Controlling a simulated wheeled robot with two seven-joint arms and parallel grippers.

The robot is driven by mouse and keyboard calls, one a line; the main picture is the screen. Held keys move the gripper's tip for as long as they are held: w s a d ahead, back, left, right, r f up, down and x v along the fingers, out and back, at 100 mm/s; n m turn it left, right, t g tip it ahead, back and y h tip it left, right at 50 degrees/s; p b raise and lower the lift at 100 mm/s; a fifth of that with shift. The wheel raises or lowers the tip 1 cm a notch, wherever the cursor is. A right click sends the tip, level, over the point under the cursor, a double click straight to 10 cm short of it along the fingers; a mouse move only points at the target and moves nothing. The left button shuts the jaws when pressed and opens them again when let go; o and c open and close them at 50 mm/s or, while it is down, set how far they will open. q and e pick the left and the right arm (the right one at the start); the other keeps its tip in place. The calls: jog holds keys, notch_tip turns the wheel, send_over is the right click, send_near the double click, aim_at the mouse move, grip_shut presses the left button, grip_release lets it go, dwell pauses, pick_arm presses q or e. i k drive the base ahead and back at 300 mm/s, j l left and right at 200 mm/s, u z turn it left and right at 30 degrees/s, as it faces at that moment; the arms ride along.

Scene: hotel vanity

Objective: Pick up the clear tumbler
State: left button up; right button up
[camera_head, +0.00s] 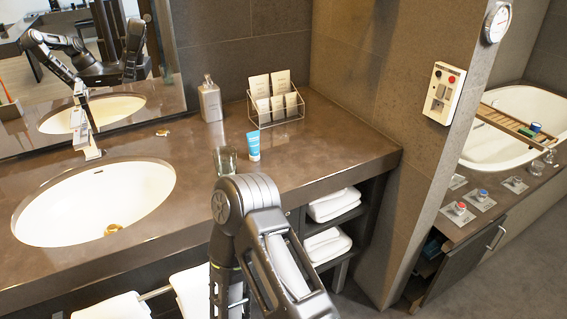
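The clear tumbler (225,160) stands upright on the brown vanity counter (330,140), to the right of the sink. A blue and white tube (253,146) stands close to its right. A dark and silver arm of mine rises from the bottom of the view, and its bent joint appears just below the tumbler, close to its base in the picture. Neither of my grippers shows in the view, so I cannot see whether they are open or shut. Nothing is seen holding the tumbler.
A white sink (95,203) with a faucet (86,140) lies left. A bottle (210,100) and a wire rack of cards (275,105) stand behind the tumbler. A mirror (60,60) backs the sink. Towels (333,205) fill shelves below. The counter's right part is clear.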

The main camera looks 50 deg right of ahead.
aim_at(226, 166)
jog(key=z, duration=1.2)
